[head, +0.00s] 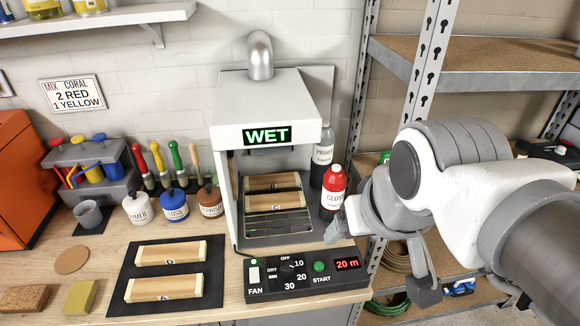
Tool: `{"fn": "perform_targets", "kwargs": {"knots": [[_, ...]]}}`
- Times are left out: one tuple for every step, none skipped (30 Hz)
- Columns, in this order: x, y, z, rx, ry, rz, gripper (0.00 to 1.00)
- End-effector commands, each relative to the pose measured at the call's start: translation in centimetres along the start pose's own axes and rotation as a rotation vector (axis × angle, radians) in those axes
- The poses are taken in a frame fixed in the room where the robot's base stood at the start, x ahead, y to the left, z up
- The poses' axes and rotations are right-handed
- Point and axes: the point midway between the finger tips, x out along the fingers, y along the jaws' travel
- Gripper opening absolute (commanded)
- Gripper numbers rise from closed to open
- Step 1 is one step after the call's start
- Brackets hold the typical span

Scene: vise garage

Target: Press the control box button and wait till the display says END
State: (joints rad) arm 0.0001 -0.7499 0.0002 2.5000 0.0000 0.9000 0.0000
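The black control box (305,290) sits at the front edge of the bench, below the white drying cabinet (264,105). Its green START button (319,266) is right of the dial (291,271). A small red display (347,264) reads "20 m". A white FAN switch (254,274) with a green mark above it is at the left. The green sign (267,135) on the cabinet reads WET. My gripper (381,262) is open and appears empty, with one finger near the box's right end and the other farther right. Its exact height above the bench is unclear.
Two wooden blocks (272,192) lie on a rack inside the cabinet. A red GLOSS bottle (333,190) and a grey PRIMER bottle (322,158) stand between the cabinet and my gripper. Two more blocks lie on a black mat (131,270) at left. Metal shelving (420,80) stands at right.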

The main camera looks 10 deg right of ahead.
Motion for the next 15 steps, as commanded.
{"fn": "perform_targets", "kwargs": {"knots": [[0.0, 0.0, 0.0, 0.0, 0.0, 0.0, 0.75], [0.0, 0.01, 0.0, 0.0, 0.0, 0.0, 0.75], [0.0, 0.01, 0.0, 0.0, 0.0, 0.0, 0.75], [0.0, 0.01, 0.0, 0.0, 0.0, 0.0, 0.72], [0.0, 0.01, 0.0, 0.0, 0.0, 0.0, 0.66], [0.0, 0.01, 0.0, 0.0, 0.0, 0.0, 0.59], [0.0, 0.01, 0.0, 0.0, 0.0, 0.0, 0.54], [0.0, 0.01, 0.0, 0.0, 0.0, 0.0, 0.48], [0.0, 0.0, 0.0, 0.0, 0.0, 0.0, 0.41], [0.0, 0.0, 0.0, 0.0, 0.0, 0.0, 0.36], [0.0, 0.0, 0.0, 0.0, 0.0, 0.0, 0.3], [0.0, 0.0, 0.0, 0.0, 0.0, 0.0, 0.23], [0.0, 0.0, 0.0, 0.0, 0.0, 0.0, 0.18], [0.0, 0.0, 0.0, 0.0, 0.0, 0.0, 0.12], [0.0, 0.0, 0.0, 0.0, 0.0, 0.0, 0.05]]}}
